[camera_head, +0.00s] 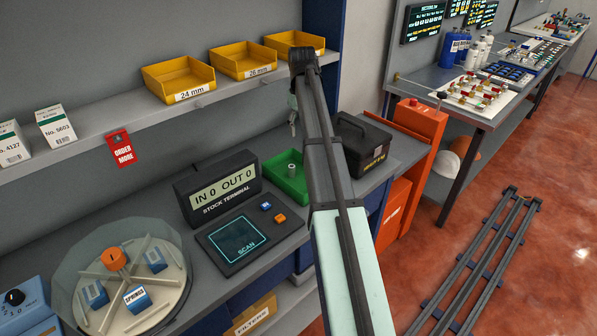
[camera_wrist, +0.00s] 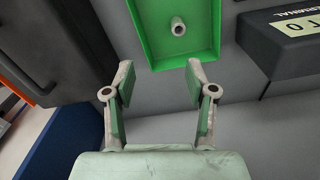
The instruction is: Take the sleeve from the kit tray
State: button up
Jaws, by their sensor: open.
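A small grey hollow sleeve (camera_wrist: 178,27) stands in the green kit tray (camera_wrist: 207,57) in the wrist view. In the head view the sleeve (camera_head: 291,170) shows inside the same tray (camera_head: 297,190), partly behind my arm. My gripper (camera_wrist: 158,75) is open and empty, its two fingers with green pads spread apart. In the wrist view the fingertips lie just below the tray's near edge, with the sleeve beyond them and between their lines. In the head view the gripper is mostly hidden by my arm, with a bit showing (camera_head: 293,115).
The stock terminal (camera_head: 218,187) stands left of the tray, with a scan pad (camera_head: 240,240) before it. A dark case (camera_head: 362,145) stands right of the tray. Yellow bins (camera_head: 178,77) sit on the shelf above. A round carousel (camera_head: 135,285) is at the left.

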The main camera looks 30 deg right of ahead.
aim_at(291, 166)
jog(key=shift+n, duration=0.8)
jog(key=a+f+p, duration=0.1)
jog(key=f, duration=0.2)
jog(key=a+f+p, duration=0.1)
jog(key=f, duration=0.3)
jog(key=a+f+p, duration=0.1)
jog(key=f, duration=0.3)
jog(key=shift+w+a+f+p, duration=0.15)
jog(key=shift+w+f+p, duration=0.1)
jog(key=shift+p, duration=0.1)
jog(key=shift+w+f+p, duration=0.1)
jog(key=shift+f+p, duration=1.2)
jog(key=shift+f, duration=1.4)
jog(key=shift+c, duration=0.3)
grip_shut()
